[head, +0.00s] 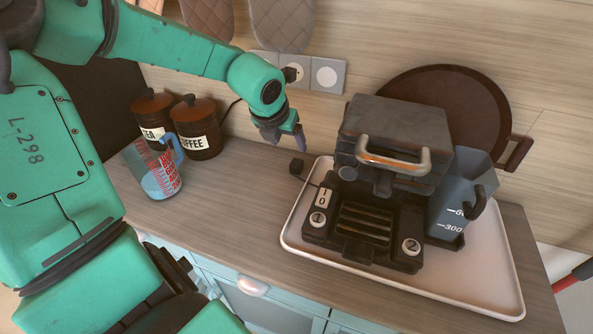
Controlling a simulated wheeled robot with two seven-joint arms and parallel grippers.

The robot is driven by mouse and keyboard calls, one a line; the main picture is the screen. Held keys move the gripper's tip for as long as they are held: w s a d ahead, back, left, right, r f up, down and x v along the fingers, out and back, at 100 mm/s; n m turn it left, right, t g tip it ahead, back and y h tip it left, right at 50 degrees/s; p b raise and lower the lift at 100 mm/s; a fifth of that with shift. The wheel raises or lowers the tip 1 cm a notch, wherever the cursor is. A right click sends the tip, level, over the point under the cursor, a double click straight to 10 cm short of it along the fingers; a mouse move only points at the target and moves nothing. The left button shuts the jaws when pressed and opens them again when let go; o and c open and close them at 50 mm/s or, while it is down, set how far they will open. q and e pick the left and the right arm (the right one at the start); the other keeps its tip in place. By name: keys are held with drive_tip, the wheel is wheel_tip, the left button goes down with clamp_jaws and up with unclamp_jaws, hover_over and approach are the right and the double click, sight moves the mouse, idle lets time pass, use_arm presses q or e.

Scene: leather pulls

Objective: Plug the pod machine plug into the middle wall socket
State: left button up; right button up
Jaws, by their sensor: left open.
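The pod machine (385,150) is a dark boxy appliance with a metal handle and a slatted front, standing on a tray. A small black plug (297,166) lies on the counter left of the tray, and a thin cord runs from it toward the machine. The middle wall socket (297,72) is in a row of three on the wall. My left gripper (286,139) is open and empty, pointing down above and slightly left of the plug. My right gripper is out of view.
The left socket (263,56) is partly covered by my arm; the right socket (327,75) is bare. A measuring jug (155,172) and two dark canisters (197,130) stand left. A blue-grey jug (458,195) stands right of the machine on the white tray (405,285).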

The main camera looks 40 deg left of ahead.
use_arm(q)
drive_tip(key=p, duration=0.2)
approach(296, 162)
drive_tip(key=x, duration=0.5)
drive_tip(key=shift+w+d, duration=0.15)
drive_tip(key=shift+w+f+p, duration=0.1)
drive_tip(key=shift+f+p, duration=0.3)
drive_tip(key=shift+p, duration=0.1)
drive_tip(key=x, duration=0.4)
drive_tip(key=shift+w+a+f, duration=0.2)
drive_tip(key=shift+a+f, duration=0.05)
drive_tip(key=shift+a, duration=0.1)
drive_tip(key=shift+s+r, duration=0.1)
clamp_jaws()
